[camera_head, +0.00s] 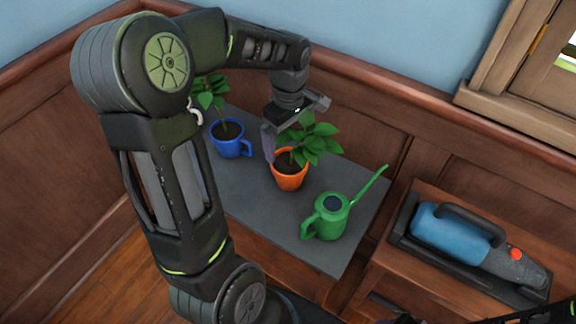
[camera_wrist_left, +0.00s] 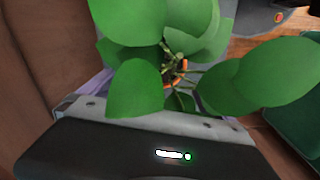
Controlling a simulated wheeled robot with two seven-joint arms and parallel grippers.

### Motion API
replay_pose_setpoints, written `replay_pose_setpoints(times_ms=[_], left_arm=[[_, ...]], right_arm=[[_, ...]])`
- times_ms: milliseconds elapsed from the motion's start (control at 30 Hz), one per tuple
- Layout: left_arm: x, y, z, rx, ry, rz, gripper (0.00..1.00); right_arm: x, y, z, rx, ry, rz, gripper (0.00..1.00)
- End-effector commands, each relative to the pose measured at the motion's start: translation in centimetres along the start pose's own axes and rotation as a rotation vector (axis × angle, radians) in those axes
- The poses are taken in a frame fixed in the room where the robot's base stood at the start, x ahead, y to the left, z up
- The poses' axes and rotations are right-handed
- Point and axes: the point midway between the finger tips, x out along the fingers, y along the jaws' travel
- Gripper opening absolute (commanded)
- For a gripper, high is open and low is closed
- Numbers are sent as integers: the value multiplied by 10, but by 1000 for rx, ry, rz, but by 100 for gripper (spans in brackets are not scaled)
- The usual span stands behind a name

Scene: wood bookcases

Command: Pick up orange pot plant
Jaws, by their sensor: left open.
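The orange pot plant (camera_head: 289,180) stands upright on a grey-topped table (camera_head: 245,190), with broad green leaves over dark soil. My left gripper (camera_head: 287,138) is open above the pot. One purplish finger shows at the pot's left side; the other is mostly hidden by leaves. In the left wrist view, the plant's leaves (camera_wrist_left: 140,90) fill the space in front of the gripper, and only small orange bits of the pot show between them. I cannot tell whether the fingers touch the pot.
A blue pot plant (camera_head: 229,145) stands left of the orange one. A green watering can (camera_head: 328,218) stands to its right, near the table edge. A blue handheld vacuum (camera_head: 450,232) lies on a wooden cabinet at right. Wood-panelled walls (camera_head: 370,110) close in behind the table.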

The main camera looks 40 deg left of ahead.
Motion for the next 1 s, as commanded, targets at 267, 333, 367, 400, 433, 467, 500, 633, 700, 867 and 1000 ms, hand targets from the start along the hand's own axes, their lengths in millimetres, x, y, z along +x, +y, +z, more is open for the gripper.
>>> replay_pose_setpoints(times_ms=[267, 333, 367, 400, 433, 467, 500, 633, 700, 867, 1000], left_arm=[[24, -1, 0, -1, -1, -2, 100], [27, -1, 0, 0, 0, -2, 100], [27, 0, 0, 0, 0, -1, 100], [26, 0, 0, 0, 0, -1, 100], [26, 0, 0, 0, 0, -1, 100], [26, 0, 0, 0, 0, -1, 100], [26, 0, 0, 0, 0, -1, 100], [28, -1, 0, 0, 0, -1, 100], [34, -1, 0, 0, 0, -2, 100], [57, -3, -1, -1, -2, -5, 100], [74, -2, -1, -1, -1, -2, 100]], right_arm=[[2, 0, 0, -1, 0, 0, 35], [2, 0, 0, -1, 1, 0, 35], [2, 0, 0, -1, 1, 0, 35], [2, 0, 0, -1, 1, 0, 35], [2, 0, 0, -1, 1, 0, 35], [2, 0, 0, -1, 1, 0, 35], [2, 0, 0, -1, 1, 0, 35], [2, 0, 0, -1, 1, -1, 35], [2, 0, 0, -1, 1, -1, 35], [3, 1, 0, -1, 1, -1, 35], [4, 1, 0, -1, 0, 0, 35]])
